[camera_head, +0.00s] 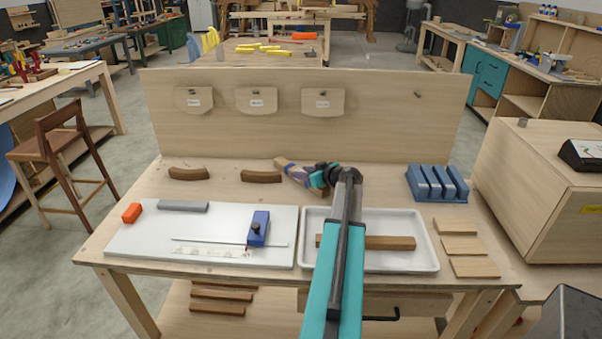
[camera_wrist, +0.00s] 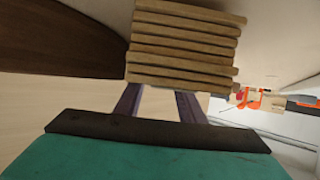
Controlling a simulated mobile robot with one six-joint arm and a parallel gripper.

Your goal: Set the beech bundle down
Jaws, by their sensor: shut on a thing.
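The beech bundle (camera_wrist: 185,45), a stack of several light wooden strips, is between the fingers of my gripper (camera_wrist: 160,98) in the wrist view. In the head view the bundle (camera_head: 284,163) shows as a small tilted piece of light wood at the back of the bench, in front of the upright board. My gripper (camera_head: 299,175) is shut on it there, just right of a dark curved wooden piece (camera_head: 261,177). Whether the bundle touches the bench top is hard to tell.
Another curved piece (camera_head: 188,174) lies further left. The upright board (camera_head: 380,125) carries labelled plates and pegs. In front are a white board (camera_head: 130,240) with tools and a white tray (camera_head: 430,262) holding a brown strip. A blue slotted block (camera_head: 436,184) stands right.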

